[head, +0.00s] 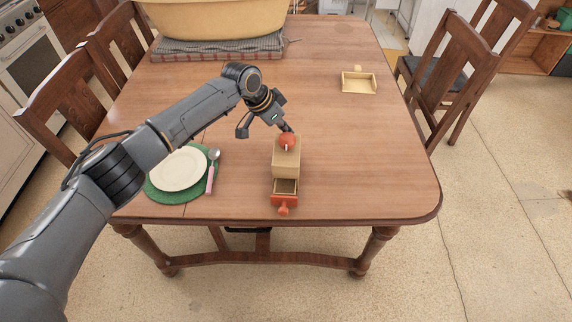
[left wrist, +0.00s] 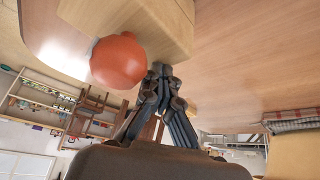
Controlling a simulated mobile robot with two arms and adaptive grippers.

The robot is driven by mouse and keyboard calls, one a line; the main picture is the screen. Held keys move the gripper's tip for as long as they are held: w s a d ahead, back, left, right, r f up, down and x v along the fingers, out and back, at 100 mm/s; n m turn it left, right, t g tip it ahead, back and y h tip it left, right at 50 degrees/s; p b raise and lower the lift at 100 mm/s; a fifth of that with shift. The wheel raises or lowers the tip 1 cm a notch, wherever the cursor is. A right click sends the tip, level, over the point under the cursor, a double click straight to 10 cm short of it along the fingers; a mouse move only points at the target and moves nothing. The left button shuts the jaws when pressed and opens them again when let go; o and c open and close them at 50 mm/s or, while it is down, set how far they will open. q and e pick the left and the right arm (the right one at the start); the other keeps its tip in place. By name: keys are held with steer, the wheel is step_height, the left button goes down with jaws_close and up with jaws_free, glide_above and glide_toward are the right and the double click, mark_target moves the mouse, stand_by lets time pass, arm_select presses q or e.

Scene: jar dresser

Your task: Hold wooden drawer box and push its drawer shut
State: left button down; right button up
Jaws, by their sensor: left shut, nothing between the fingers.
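The wooden drawer box (head: 287,164) stands near the table's front edge, with a round red knob (head: 287,141) at its far upper end. Its drawer (head: 284,201) sticks out toward me, with a red front and a red knob on that front. My left gripper (head: 288,129) is shut and empty at the far end of the box, beside the red knob. In the left wrist view the shut fingertips (left wrist: 162,68) are close to the box (left wrist: 160,22) and the red knob (left wrist: 118,60). I cannot tell whether they touch. My right gripper is not in view.
A small loose wooden drawer (head: 358,84) lies at the back right of the table. A white plate (head: 180,169) on a green mat and a spoon (head: 212,170) are left of the box. A large basin (head: 215,18) sits on folded cloth at the back. The table right of the box is clear.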

arm_select(q)
steer(key=shift+s, duration=0.1)
steer(key=shift+r+p, duration=0.85)
steer(key=shift+p, duration=0.05)
step_height(320, 180, up, 4)
steer(key=p, duration=0.3)
steer(key=shift+r, duration=0.1)
steer(key=shift+a, duration=0.1)
